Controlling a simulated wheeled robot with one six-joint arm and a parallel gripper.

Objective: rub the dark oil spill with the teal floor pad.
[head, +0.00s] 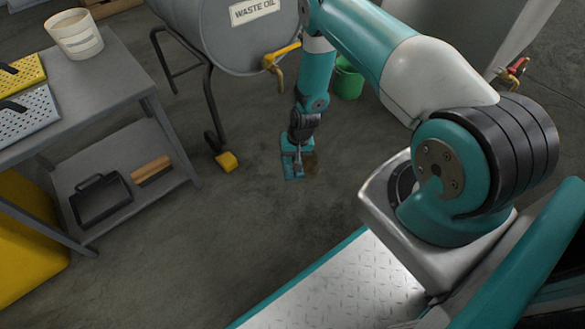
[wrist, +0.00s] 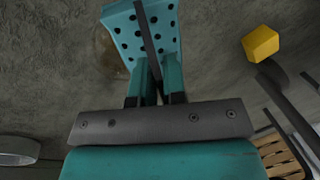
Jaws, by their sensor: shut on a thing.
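The teal floor pad (head: 290,172) is at floor level below the waste oil drum. In the wrist view the pad (wrist: 168,14) shows dark round holes and a dark upright bar. My gripper (head: 296,147) is shut on the pad from above; its fingers also show in the wrist view (wrist: 152,80). The oil spill (head: 311,163) is a small brown patch against the pad's right side in the head view. In the wrist view the spill (wrist: 108,48) shows left of the pad, which covers part of it. I cannot tell whether the pad touches the floor.
A green bucket (head: 347,82) stands behind my arm. A grey bench (head: 105,75) with pads and a white pail (head: 74,36) is left. Floor in front is clear.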

